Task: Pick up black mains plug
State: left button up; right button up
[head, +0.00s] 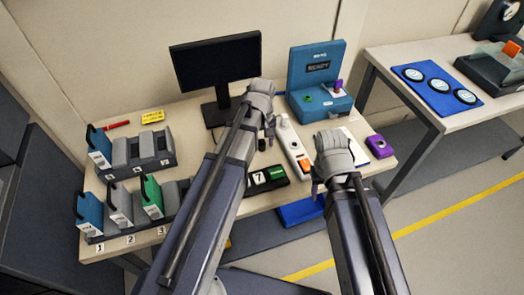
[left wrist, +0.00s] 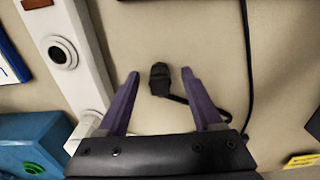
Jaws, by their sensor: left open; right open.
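The black mains plug (left wrist: 160,78) lies on the beige bench top in the left wrist view, with its dark cable running off to the right. My left gripper (left wrist: 160,74) is open, with its two purple fingers on either side of the plug's position and nothing held. In the head view my left gripper (head: 266,130) points down at the bench beside the white socket strip; I cannot make out the plug there. My right gripper (head: 318,185) is open near the bench's front edge, its fingers mostly hidden by its wrist.
The white socket strip (head: 290,140) lies just right of my left gripper. A teal box with a READY display (head: 318,80) stands behind it, and a monitor (head: 217,62) at the back. Slotted holders (head: 135,150) fill the left side. A black cable (left wrist: 247,60) crosses the bench.

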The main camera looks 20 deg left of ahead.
pick_arm(q)
jog(key=shift+f, duration=0.25)
grip_shut()
dwell(0.4)
